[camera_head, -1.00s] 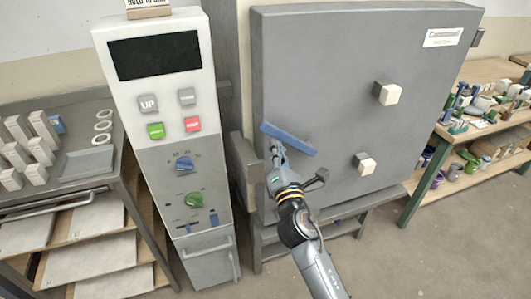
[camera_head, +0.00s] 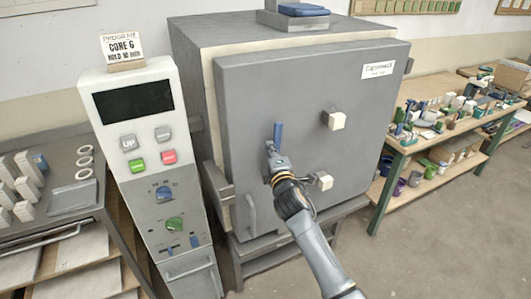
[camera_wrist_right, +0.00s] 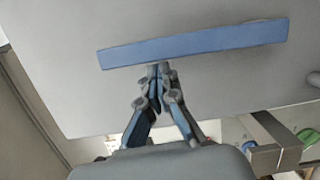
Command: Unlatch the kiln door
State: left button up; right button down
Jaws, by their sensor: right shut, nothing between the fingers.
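The kiln door (camera_head: 330,80) is a large grey panel on the front of the kiln. Its blue bar latch (camera_head: 278,134) stands close to upright, with its lower part hidden behind my gripper. In the right wrist view the latch (camera_wrist_right: 215,40) runs across the picture, just ahead of my fingertips. My right gripper (camera_head: 271,156) is shut and empty at the latch; it also shows in the right wrist view (camera_wrist_right: 157,74). Its fingertips overlap the bar's near edge in view; I cannot tell whether they touch it. My left gripper is out of view.
A control cabinet (camera_head: 165,205) with buttons and dials stands left of the kiln. A grey pull handle (camera_head: 251,213) is low on the door. A shelf table (camera_head: 385,165) stands right; floor between is open.

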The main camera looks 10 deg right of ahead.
jog(key=shift+w+d, duration=0.5)
jog(key=shift+d, duration=0.2)
jog(key=shift+d+r, duration=0.1)
jog(key=shift+p, duration=0.3)
